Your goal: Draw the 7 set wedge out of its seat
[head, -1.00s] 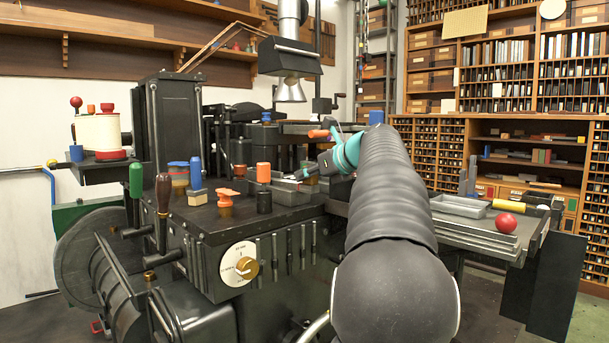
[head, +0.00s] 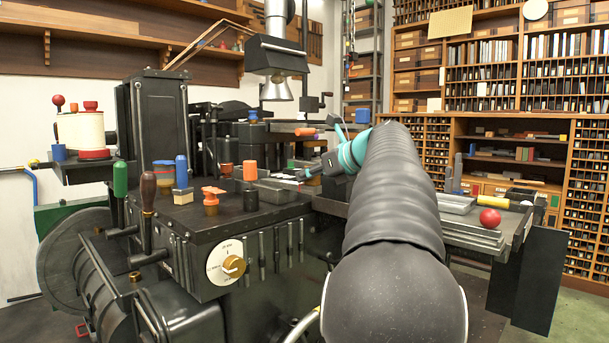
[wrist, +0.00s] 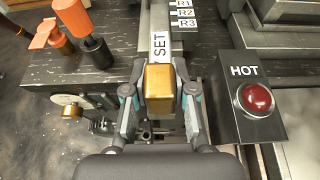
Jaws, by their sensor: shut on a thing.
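In the wrist view, a grey bar marked SET (wrist: 160,47) runs away from me, with a brass-coloured block (wrist: 160,82) at its near end. I take this to be the set wedge; the character before SET is hidden. My gripper (wrist: 160,100) is shut on the brass block, with one finger on each side. The bar's far end lies near the machine's dark top by the R1, R2 and R3 labels; I cannot tell how much of it is seated. In the head view, my gripper (head: 303,174) is small at the machine's right side and the wedge is not clear.
A box marked HOT with a red dome (wrist: 257,99) stands close right of my gripper. An orange-topped dark post (wrist: 77,30) stands at the upper left. In the head view, a red ball (head: 489,217) sits on the right-hand shelf, and several coloured knobs stand on the machine.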

